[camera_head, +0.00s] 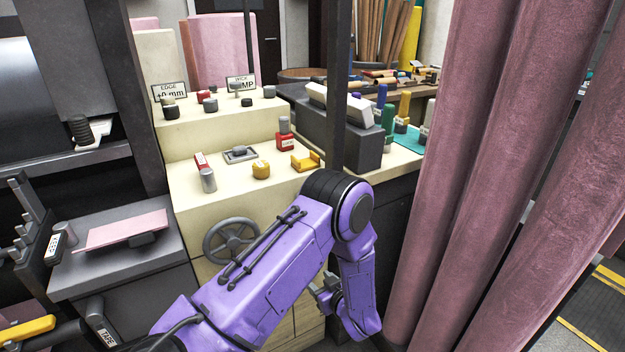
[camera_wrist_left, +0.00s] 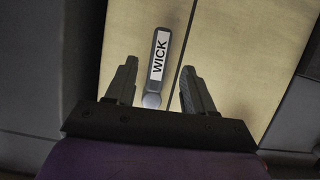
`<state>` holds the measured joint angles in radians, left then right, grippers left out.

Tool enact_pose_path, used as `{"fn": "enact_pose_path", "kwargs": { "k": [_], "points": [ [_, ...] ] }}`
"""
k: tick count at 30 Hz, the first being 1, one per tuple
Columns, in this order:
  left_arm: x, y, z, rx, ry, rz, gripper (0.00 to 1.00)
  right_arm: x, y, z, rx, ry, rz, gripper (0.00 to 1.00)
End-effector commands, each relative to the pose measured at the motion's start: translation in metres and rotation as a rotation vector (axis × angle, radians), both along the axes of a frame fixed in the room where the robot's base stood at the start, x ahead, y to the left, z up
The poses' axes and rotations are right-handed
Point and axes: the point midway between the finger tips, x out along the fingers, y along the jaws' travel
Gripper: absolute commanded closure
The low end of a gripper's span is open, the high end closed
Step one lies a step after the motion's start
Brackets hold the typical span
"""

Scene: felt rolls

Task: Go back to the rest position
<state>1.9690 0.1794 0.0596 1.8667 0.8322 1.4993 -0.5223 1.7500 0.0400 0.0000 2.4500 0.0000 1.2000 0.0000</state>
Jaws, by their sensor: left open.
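My left arm, purple with a black elbow joint, reaches in from the lower left of the head view and bends down at the elbow. My left gripper (camera_head: 322,290) is low in front of the cream cabinet, partly hidden by my own forearm. In the left wrist view the two dark fingers (camera_wrist_left: 158,85) are apart, with nothing held between them. Beyond the fingers a dark lever with a white WICK label (camera_wrist_left: 159,58) shows against the cream panel. I cannot tell how far it is from the fingertips. My right gripper is not in view.
The cream stepped console (camera_head: 190,195) carries knobs, a red-based switch (camera_head: 285,135) and a handwheel (camera_head: 231,241) on its front. A dark post (camera_head: 337,90) rises beside my elbow. Pink felt rolls (camera_head: 480,180) stand close on the right. A grey shelf (camera_head: 115,255) is at left.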

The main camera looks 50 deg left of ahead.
Motion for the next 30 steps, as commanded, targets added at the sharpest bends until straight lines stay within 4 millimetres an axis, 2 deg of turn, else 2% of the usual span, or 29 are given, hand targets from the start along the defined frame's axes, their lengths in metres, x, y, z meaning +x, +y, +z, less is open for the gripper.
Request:
{"fn": "enact_pose_path", "kwargs": {
  "k": [3,7,26,28,29,30],
  "points": [
    [-0.004,-0.021,0.009,-0.001,0.000,-0.002,0.47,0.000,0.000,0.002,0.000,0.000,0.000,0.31],
    [-0.008,-0.031,0.013,0.000,0.003,0.001,0.47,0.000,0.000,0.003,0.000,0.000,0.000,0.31],
    [-0.006,-0.034,0.012,-0.013,-0.027,0.005,0.47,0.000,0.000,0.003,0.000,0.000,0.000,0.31],
    [0.000,-0.043,0.003,-0.068,-0.064,-0.094,0.47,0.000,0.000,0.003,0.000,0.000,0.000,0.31],
    [-0.002,-0.049,-0.002,-0.101,-0.060,-0.165,0.47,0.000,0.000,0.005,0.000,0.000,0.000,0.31],
    [-0.014,-0.061,-0.007,-0.159,-0.027,-0.278,0.47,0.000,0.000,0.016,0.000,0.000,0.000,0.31]
  ]
}}
